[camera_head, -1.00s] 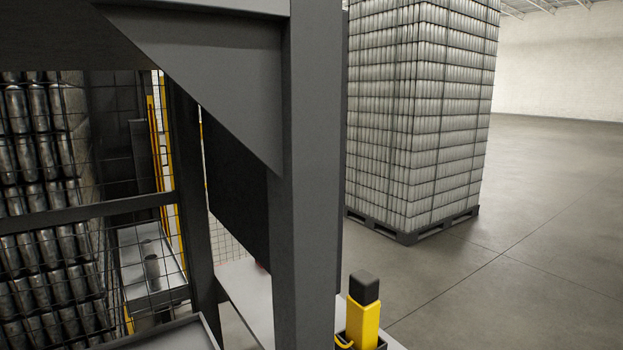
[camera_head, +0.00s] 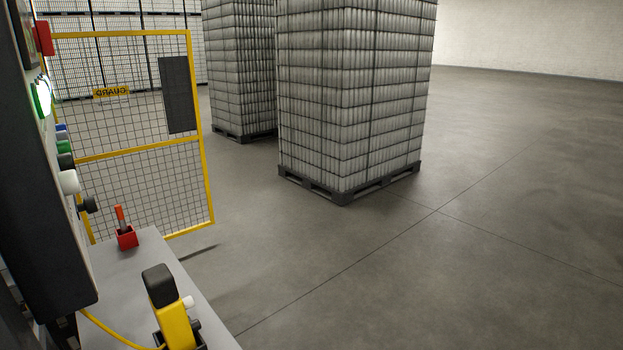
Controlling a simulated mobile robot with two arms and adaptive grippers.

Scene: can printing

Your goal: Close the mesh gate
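The mesh gate (camera_head: 135,185) is a yellow-framed panel of dark wire mesh at the left of the head view. It carries a yellow sign with mirrored lettering (camera_head: 112,91) and a dark plate (camera_head: 178,95) near its right edge. It stands upright, its right edge free over open floor. Its left edge is hidden behind a dark control panel, so I cannot tell how it meets its frame. Neither of my grippers is in view.
The dark control panel (camera_head: 35,200) with coloured buttons stands close at left. A grey shelf (camera_head: 135,275) below holds a yellow device with a black top (camera_head: 168,305) and a small red holder (camera_head: 127,237). Tall can pallets (camera_head: 350,110) stand beyond. Floor (camera_head: 480,210) at right is clear.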

